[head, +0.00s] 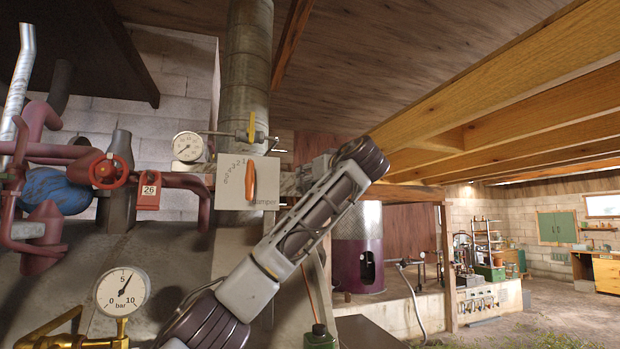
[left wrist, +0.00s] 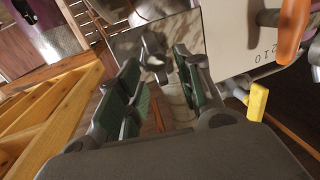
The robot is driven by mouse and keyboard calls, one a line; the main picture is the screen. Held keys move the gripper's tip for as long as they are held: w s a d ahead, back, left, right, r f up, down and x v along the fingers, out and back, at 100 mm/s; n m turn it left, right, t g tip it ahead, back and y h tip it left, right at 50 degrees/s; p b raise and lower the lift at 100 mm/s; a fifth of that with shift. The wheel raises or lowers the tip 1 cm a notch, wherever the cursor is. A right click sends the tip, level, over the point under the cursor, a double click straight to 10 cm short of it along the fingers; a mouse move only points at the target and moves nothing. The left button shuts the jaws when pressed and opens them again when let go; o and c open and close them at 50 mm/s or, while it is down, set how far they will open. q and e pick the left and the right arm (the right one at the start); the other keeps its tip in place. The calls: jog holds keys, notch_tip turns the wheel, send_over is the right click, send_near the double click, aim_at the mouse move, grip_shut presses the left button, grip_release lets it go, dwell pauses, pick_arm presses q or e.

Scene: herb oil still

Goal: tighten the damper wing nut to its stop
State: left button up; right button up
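The damper plate (head: 232,187) is a pale panel with an orange handle (head: 250,180) in front of the flue pipe (head: 249,60). In the left wrist view the plate (left wrist: 235,35) and orange handle (left wrist: 293,30) show at upper right. A small grey wing nut (left wrist: 152,48) shows beside the plate, in line with the gap between my fingertips. My left gripper (left wrist: 155,62) is open, with green pads on either side of that gap; I see no contact with the nut. In the head view the gripper (head: 292,183) is mostly hidden behind my arm, and I cannot make out the nut. My right gripper is out of view.
A yellow lever (head: 251,127) sits above the plate, and it also shows in the left wrist view (left wrist: 258,102). A dial gauge (head: 188,147), red valve (head: 108,171) and pipes crowd the left. A purple still (head: 358,250) stands behind my arm. Wooden beams (head: 500,80) run overhead at right.

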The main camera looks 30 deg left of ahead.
pick_arm(q)
grip_shut()
jog(key=shift+f+m+b, duration=0.1)
jog(key=shift+m+b, duration=0.2)
jog(key=shift+w+d+f+m+t+h+b, duration=0.25)
jog(key=shift+m+t+b, duration=0.7)
jog(key=shift+m, duration=2.35)
jog(key=shift+f+m+t+y+b, duration=0.1)
jog(key=shift+f+m+t+b, duration=0.35)
jog(key=shift+m+b, duration=1.9)
jog(key=shift+w+d+f+m+t+h+b, duration=0.2)
jog(key=shift+m+t, duration=0.6)
jog(key=shift+m, duration=3.45)
jog(key=shift+a+m, duration=0.1)
jog(key=shift+m, duration=0.2)
